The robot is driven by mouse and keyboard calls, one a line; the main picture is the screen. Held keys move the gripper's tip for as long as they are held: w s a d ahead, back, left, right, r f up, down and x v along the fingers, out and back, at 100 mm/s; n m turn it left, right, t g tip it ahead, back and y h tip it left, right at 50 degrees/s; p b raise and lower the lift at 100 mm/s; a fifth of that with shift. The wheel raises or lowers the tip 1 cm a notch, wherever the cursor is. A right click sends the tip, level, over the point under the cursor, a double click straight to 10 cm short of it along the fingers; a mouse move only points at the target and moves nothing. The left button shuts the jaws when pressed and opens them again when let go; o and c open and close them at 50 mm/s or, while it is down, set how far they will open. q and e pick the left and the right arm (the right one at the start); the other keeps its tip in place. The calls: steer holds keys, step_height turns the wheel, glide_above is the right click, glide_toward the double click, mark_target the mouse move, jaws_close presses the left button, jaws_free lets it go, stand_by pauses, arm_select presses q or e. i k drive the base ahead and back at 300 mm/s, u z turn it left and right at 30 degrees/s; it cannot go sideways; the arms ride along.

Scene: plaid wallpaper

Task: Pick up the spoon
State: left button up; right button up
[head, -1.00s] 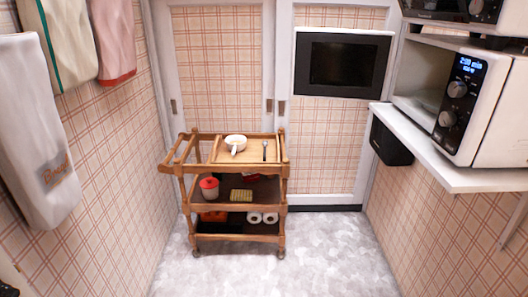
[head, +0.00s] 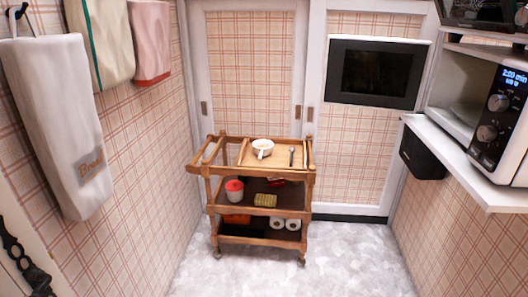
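The spoon (head: 291,156) lies on the wooden top tray of the trolley (head: 228,168), to the right of a white bowl or cup (head: 263,147) with a handle. It is small and dark, with its long axis pointing roughly toward me. Neither of my grippers shows in the head view.
Lower trolley shelves hold a red-lidded jar (head: 234,191), a yellow item (head: 265,200) and white rolls (head: 285,223). A white shelf (head: 470,170) with a microwave (head: 500,120) juts out at right. Towels (head: 55,125) hang at left. The grey floor (head: 335,268) before the trolley is clear.

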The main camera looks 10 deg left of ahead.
mark_target(292, 148)
steer(key=u, duration=0.2)
steer(key=i, duration=0.85)
steer(key=u, duration=0.25)
